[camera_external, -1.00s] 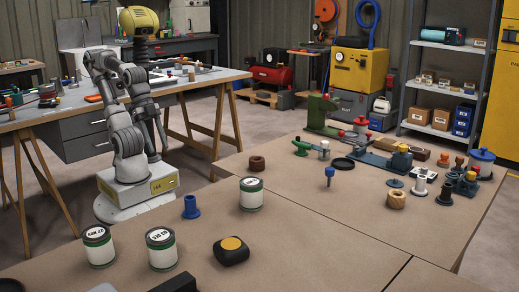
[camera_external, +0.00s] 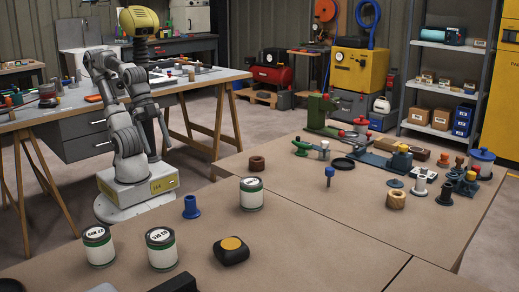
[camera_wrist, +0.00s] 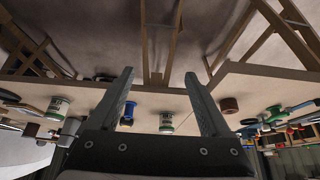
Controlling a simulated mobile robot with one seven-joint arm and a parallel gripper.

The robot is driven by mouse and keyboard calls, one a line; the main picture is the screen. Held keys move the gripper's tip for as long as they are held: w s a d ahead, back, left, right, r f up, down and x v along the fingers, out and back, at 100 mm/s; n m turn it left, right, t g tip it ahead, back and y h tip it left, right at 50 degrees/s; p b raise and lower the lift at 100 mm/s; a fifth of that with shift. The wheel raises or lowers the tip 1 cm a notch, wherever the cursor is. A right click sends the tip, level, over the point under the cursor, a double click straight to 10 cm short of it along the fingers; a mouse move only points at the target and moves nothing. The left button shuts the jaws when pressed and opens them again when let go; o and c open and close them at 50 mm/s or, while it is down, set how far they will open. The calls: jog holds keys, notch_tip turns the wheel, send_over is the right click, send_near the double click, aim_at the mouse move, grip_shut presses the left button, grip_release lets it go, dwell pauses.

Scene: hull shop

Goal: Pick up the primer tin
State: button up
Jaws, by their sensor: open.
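The lid print is too small to tell which holds primer. My gripper (camera_wrist: 159,74) is open and empty, its two fingers spread apart. In the wrist view, which looks upside down, one tin (camera_wrist: 167,124) shows between the fingers and another tin (camera_wrist: 58,107) lies left of them, both at a distance. In the external view my arm stands beyond the table, apart from the tins.
A blue flanged part (camera_external: 191,208), a black case with a yellow disc (camera_external: 231,250) and a brown ring (camera_external: 257,163) stand near the tins. Several fittings and tools crowd the table's right half. Bare table surface lies between the tins and the right-hand parts.

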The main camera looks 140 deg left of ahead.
jog(key=shift+o, duration=1)
jog(key=shift+w, duration=0.1)
